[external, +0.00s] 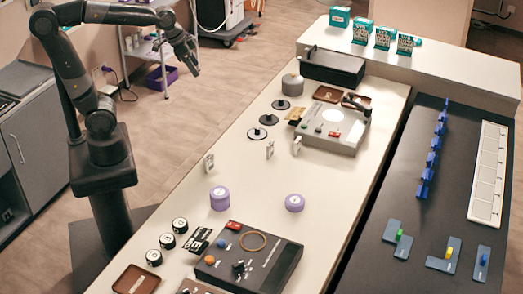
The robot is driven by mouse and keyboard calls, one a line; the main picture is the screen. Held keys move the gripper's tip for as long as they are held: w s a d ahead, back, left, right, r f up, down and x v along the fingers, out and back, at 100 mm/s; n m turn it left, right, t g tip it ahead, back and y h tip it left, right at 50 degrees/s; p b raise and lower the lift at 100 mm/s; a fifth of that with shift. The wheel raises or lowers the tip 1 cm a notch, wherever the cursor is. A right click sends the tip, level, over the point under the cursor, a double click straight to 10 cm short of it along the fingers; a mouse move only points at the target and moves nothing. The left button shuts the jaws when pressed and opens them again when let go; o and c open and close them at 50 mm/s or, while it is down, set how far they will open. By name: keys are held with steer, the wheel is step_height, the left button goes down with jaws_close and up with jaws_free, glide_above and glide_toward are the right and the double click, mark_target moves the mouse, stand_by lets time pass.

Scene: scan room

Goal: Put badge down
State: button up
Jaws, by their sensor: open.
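My gripper (194,68) is open, high at the upper left, off the left side of the long white table (185,180). No badge shows between its fingers at this size. I cannot tell for sure which thing is the badge. Small white upright tags stand on the table: one at the left edge (209,163), one mid-table (270,149) and one beside the grey device (297,146). Black and white cards (199,239) lie near the front. My gripper is apart from all of these.
A dark control box (270,262) with a ring, purple round stacks (219,198), black-and-white discs (180,225) and a grey device (325,140) with a lit disc occupy the table. A black bench (385,185) is on the right. The table's middle has free room.

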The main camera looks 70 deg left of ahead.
steer(key=s+a+f+n, duration=0.2)
steer(key=s+a+f, duration=0.1)
steer(key=s, duration=0.8)
steer(key=shift+s+t+y, duration=0.2)
steer(key=shift+t+y, duration=0.2)
steer(key=shift+o, duration=0.4)
steer(key=shift+a, duration=0.1)
